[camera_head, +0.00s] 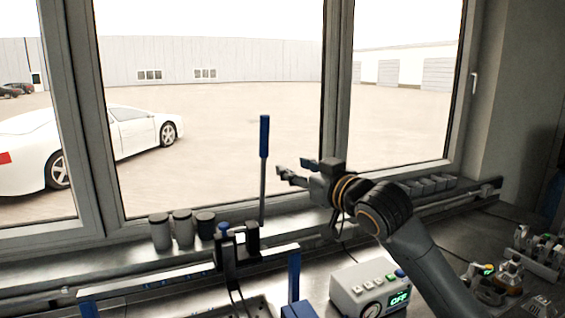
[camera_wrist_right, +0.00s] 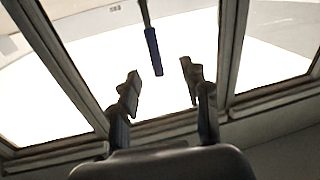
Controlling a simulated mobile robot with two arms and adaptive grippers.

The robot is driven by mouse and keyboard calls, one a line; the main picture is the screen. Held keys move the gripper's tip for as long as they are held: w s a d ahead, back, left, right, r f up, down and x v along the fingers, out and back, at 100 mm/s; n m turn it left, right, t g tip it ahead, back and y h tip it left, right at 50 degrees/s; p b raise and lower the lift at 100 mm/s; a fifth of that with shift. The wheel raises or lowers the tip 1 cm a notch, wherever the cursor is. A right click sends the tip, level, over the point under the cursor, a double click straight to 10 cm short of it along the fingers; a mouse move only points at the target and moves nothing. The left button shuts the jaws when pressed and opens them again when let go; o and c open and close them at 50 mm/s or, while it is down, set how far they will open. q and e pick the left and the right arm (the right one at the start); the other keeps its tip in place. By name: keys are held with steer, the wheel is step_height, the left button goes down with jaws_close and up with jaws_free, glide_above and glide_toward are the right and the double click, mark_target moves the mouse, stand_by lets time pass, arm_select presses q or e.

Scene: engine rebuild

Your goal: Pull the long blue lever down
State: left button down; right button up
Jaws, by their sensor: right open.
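The long blue lever (camera_head: 264,137) stands upright in front of the window, with a blue handle on a thin dark rod. In the right wrist view its blue handle (camera_wrist_right: 153,51) shows beyond and between the fingertips. My right gripper (camera_head: 294,172) is open and empty, just to the right of the lever's rod in the head view. Its two fingers (camera_wrist_right: 159,72) are spread in the wrist view, with nothing between them in contact. The lever's base is partly hidden behind the black fixture on the bench. My left gripper is not in view.
Several dark-lidded canisters (camera_head: 183,228) stand left of the lever. A black fixture with a horizontal rail (camera_head: 160,274) lies below it. A white control box (camera_head: 368,288) with a green display reading OFF sits at front right. Small engine parts (camera_head: 510,272) lie far right.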

steer(key=v, duration=0.6)
steer(key=shift+s+d, duration=0.1)
steer(key=shift+s, duration=0.05)
